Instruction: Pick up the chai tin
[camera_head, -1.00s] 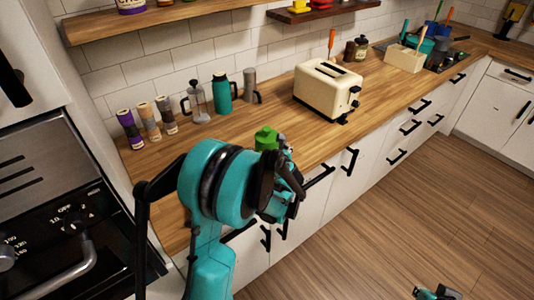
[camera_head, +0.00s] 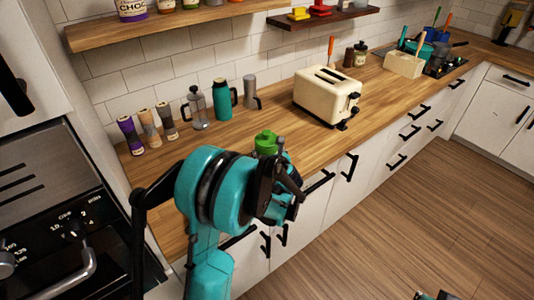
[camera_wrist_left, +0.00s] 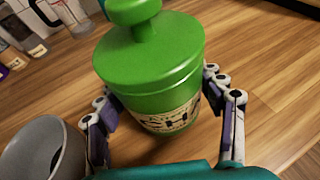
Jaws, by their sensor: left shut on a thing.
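The chai tin is a bright green canister with a knobbed lid and a pale, partly readable label. It fills the middle of the left wrist view (camera_wrist_left: 150,62). In the head view its green top (camera_head: 265,143) shows behind my left arm, near the counter's front edge. My left gripper (camera_wrist_left: 163,112) has its fingers on both sides of the tin and is shut on it. I cannot tell whether the tin's base touches the counter. The arm hides most of this gripper in the head view. My right gripper (camera_head: 435,295) is cut off at the bottom edge, over the floor.
A grey cup (camera_wrist_left: 42,150) stands close beside the tin. Behind on the wooden counter (camera_head: 225,140) are several small jars (camera_head: 150,127), a French press (camera_head: 196,107), a teal flask (camera_head: 222,100), a grey pot (camera_head: 249,92) and a cream toaster (camera_head: 325,95). Shelves hang above.

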